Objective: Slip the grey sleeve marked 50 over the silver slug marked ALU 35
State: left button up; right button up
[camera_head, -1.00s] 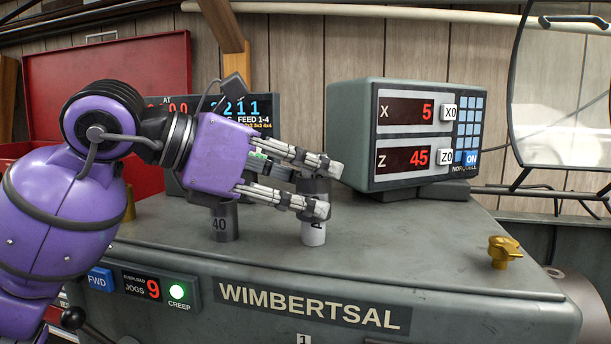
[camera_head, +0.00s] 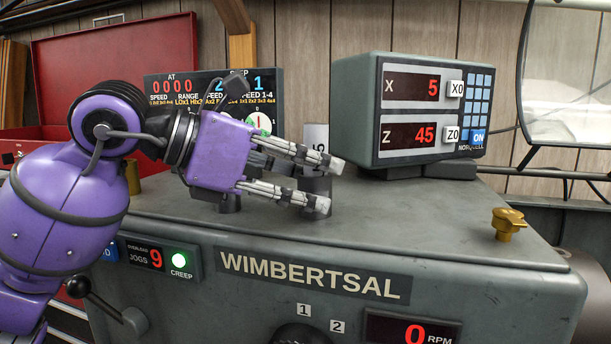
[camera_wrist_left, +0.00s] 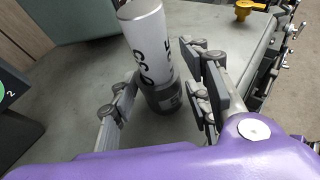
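The silver slug (camera_head: 316,137) stands upright on the grey machine top. Its pale upper part, with dark lettering, rises out of a dark grey sleeve (camera_head: 314,186). In the left wrist view the slug (camera_wrist_left: 146,40) comes up through the sleeve (camera_wrist_left: 165,97), which is around its lower part; the sleeve's mark is not legible. The sleeve appears to rest on the top. My left gripper (camera_head: 326,184) has its fingers apart on either side of the sleeve, with small gaps visible in the left wrist view (camera_wrist_left: 160,95). My right gripper is not in view.
A grey readout box (camera_head: 365,110) stands close behind at the right. A brass fitting (camera_head: 508,224) sits at the right. The machine top (camera_head: 420,220) between is clear.

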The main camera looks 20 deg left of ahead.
pick_arm(q)
jog(key=o, duration=0.4)
jog(key=v, duration=1.2)
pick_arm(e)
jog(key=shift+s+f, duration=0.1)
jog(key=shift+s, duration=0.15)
pick_arm(q)
jog(key=shift+f, duration=0.1)
